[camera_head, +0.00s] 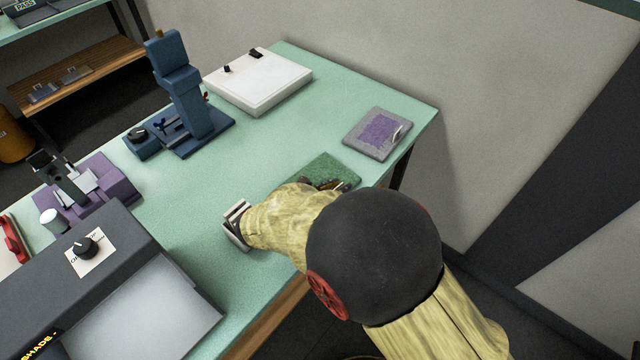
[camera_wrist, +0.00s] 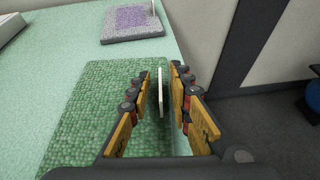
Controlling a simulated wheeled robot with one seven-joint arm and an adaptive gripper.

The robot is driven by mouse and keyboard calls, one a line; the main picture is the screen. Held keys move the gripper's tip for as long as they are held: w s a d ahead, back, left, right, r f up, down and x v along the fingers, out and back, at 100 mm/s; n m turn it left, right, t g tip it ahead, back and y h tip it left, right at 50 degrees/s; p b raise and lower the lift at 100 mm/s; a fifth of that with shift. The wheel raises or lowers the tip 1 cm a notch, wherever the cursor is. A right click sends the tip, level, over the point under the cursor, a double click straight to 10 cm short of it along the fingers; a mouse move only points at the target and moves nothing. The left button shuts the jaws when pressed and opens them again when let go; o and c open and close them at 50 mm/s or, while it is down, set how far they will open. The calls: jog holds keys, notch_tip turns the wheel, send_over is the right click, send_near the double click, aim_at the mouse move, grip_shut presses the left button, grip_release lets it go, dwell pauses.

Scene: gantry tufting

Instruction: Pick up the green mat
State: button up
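The green mat (camera_head: 325,166) lies flat on the table near its front right edge, partly hidden by my arm. In the wrist view the green mat (camera_wrist: 95,100) fills the left and middle, with a thin white upright tab (camera_wrist: 160,92) near its right side. My gripper (camera_wrist: 160,75) is over the mat's right side, its yellow-padded fingers standing either side of the tab. Gaps show between the tab and both fingers. In the head view my gripper (camera_head: 332,186) is mostly hidden behind my arm.
A grey mat with a purple centre (camera_head: 377,132) and its own tab lies behind the green mat. A white box (camera_head: 258,82), a blue machine (camera_head: 183,100) and a purple device (camera_head: 90,190) stand further left. The table's middle (camera_head: 215,175) is clear.

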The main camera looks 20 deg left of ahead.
grip_shut()
jog(key=shift+r, duration=0.1)
dwell(0.4)
